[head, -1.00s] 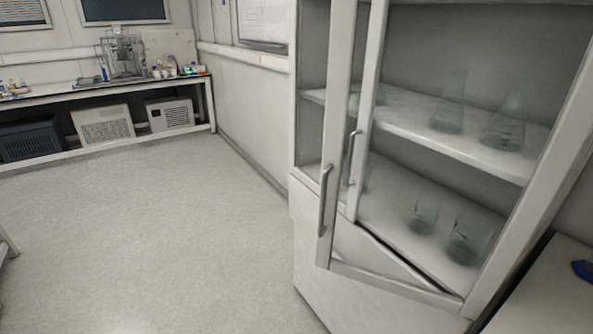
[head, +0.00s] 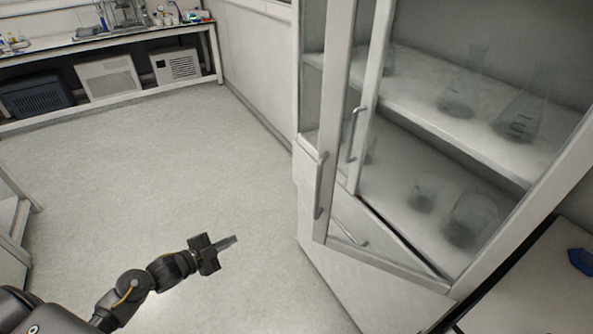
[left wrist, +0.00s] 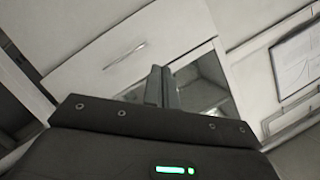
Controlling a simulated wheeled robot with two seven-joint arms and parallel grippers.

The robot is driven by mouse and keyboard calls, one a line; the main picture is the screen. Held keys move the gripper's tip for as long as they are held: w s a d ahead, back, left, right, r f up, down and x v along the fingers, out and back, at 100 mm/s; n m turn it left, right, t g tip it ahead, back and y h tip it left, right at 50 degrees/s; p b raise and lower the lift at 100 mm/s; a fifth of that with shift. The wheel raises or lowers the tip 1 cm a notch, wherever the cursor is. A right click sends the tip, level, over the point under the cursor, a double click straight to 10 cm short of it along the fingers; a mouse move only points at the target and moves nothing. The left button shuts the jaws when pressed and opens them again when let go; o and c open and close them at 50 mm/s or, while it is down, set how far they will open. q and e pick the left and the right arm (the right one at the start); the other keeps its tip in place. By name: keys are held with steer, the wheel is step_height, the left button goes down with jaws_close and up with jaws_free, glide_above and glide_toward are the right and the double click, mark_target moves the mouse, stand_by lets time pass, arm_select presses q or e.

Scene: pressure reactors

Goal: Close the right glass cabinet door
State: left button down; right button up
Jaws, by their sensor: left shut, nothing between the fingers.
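The right glass cabinet door (head: 333,130) stands ajar in the head view, swung out toward me from its hinge side at the right. Its vertical handle (head: 320,186) is on the door's left frame. The other door's handle (head: 356,134) shows behind it. My left gripper (head: 230,242) is shut and empty over the floor, left of the door and apart from it. In the left wrist view the shut fingers (left wrist: 163,86) point toward the cabinet (left wrist: 125,50), which looks tilted there. My right gripper is in neither view.
Glass flasks (head: 464,88) and beakers (head: 472,216) stand on the cabinet shelves. A bench (head: 110,45) with equipment is at the back left. A counter (head: 530,285) is at the lower right. The floor (head: 130,190) left of the cabinet is clear.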

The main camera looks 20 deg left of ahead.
arm_select(q)
steer(key=s+d+r+m+h+p, duration=0.1)
steer(key=d+r+m+h, duration=0.25)
steer(key=r, duration=0.65)
steer(key=s+d+r+m+h+p, duration=0.1)
steer(key=d+r+m+h, duration=0.3)
steer(key=r, duration=0.6)
steer(key=s+d+r+m+g+h+p, duration=0.1)
steer(key=s+d+r+m+g, duration=0.1)
steer(key=s+r+m+g, duration=0.25)
steer(key=s+d+r+m+g+h+p, duration=0.1)
steer(key=s+d+r+m+g, duration=0.15)
steer(key=r+m, duration=0.35)
steer(key=w+d+n+t+p, duration=0.1)
steer(key=w+d+p, duration=0.4)
steer(key=d, duration=0.5)
steer(key=w, duration=0.2)
steer(key=shift+w+d+r+p, duration=0.3)
steer(key=shift+w+r+p, duration=0.05)
steer(key=shift+p, duration=0.05)
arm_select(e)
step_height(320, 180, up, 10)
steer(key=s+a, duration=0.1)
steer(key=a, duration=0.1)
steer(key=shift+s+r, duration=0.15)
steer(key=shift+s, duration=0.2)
arm_select(q)
steer(key=shift+w+a, duration=0.1)
